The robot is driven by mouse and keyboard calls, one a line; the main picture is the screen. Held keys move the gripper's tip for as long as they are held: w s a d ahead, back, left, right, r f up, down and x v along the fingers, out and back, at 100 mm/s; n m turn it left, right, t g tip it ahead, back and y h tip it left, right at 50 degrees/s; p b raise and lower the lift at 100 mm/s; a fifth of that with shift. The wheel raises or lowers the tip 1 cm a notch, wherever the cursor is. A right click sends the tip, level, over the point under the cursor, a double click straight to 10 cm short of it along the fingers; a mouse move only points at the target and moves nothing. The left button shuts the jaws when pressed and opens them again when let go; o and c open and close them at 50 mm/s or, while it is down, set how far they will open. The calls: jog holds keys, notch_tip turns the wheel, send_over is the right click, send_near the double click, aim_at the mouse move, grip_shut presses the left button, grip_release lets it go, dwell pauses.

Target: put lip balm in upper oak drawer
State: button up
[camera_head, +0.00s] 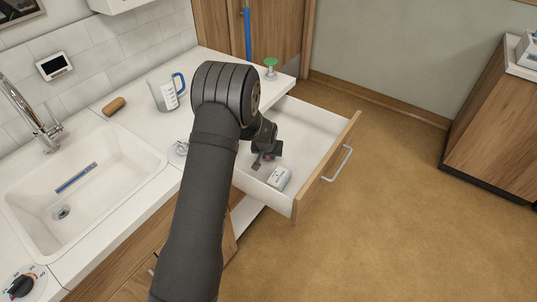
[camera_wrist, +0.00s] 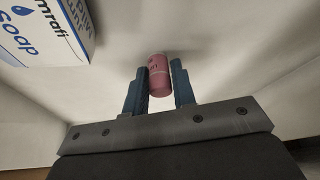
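The lip balm (camera_wrist: 158,76) is a small pink cylinder in the middle of the wrist view. It lies between the two dark blue fingers of my gripper (camera_wrist: 160,84), which are set close about its sides; its far end reaches past the fingertips. In the head view my gripper (camera_head: 262,161) is down inside the open drawer (camera_head: 310,137), and the balm is mostly hidden there. The drawer is pulled out, with a white inside and an oak front. Whether the balm touches the drawer floor cannot be told.
A white soap box (camera_head: 279,178) lies in the drawer near its front corner; it also shows at the upper left of the wrist view (camera_wrist: 45,32). The drawer's far part is clear. On the counter (camera_head: 131,127) stand a measuring jug (camera_head: 163,93) and a green-topped item (camera_head: 271,66).

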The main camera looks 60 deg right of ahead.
jog(key=shift+o, duration=1.3)
jog(key=shift+r, duration=0.2)
jog(key=v, duration=1.2)
jog(key=shift+d+f, duration=0.1)
jog(key=x, duration=1.2)
jog(key=shift+f, duration=0.1)
jog(key=shift+r, duration=0.2)
